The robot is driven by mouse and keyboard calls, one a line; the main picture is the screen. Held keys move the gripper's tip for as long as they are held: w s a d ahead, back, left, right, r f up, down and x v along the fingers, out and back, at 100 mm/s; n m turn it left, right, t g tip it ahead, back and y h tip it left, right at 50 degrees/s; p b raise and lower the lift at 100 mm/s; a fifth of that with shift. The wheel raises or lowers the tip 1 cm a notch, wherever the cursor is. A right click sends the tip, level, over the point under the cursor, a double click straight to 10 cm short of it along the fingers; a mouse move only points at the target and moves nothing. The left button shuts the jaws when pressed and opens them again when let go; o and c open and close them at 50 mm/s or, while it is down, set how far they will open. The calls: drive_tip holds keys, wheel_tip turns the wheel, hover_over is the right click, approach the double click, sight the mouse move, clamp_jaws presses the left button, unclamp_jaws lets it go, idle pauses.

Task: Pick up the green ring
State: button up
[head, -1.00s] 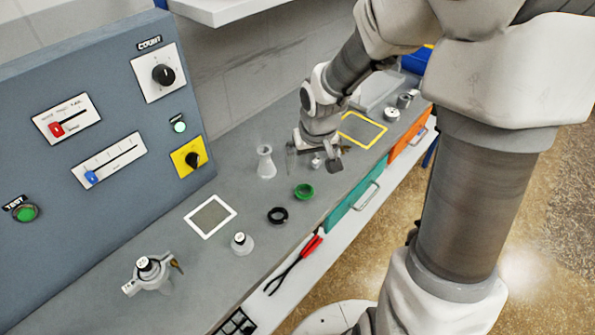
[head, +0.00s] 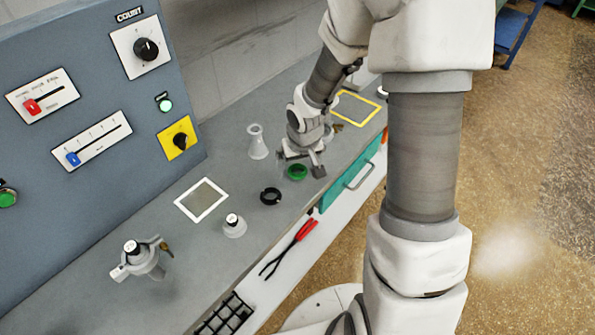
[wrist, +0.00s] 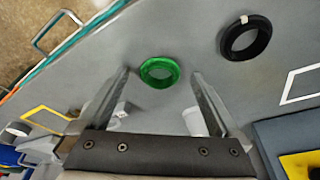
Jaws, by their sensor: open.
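The green ring (head: 297,172) lies flat on the grey bench top. In the wrist view the green ring (wrist: 159,72) shows between and just beyond the fingertips of my gripper (wrist: 131,72). My gripper (head: 303,166) is open and empty, its fingers spread to either side of the ring's line. In the head view it hangs over the bench right by the ring. I cannot tell its exact height above the ring.
A black ring (head: 271,196) lies left of the green ring. A glass flask (head: 257,142) stands behind it. A white-framed square (head: 202,200), a weight-like knob (head: 234,226) and a yellow-framed square (head: 357,108) are on the bench. Red pliers (head: 290,247) lie on the lower shelf.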

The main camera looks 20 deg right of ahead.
drive_tip(key=c, duration=1.4)
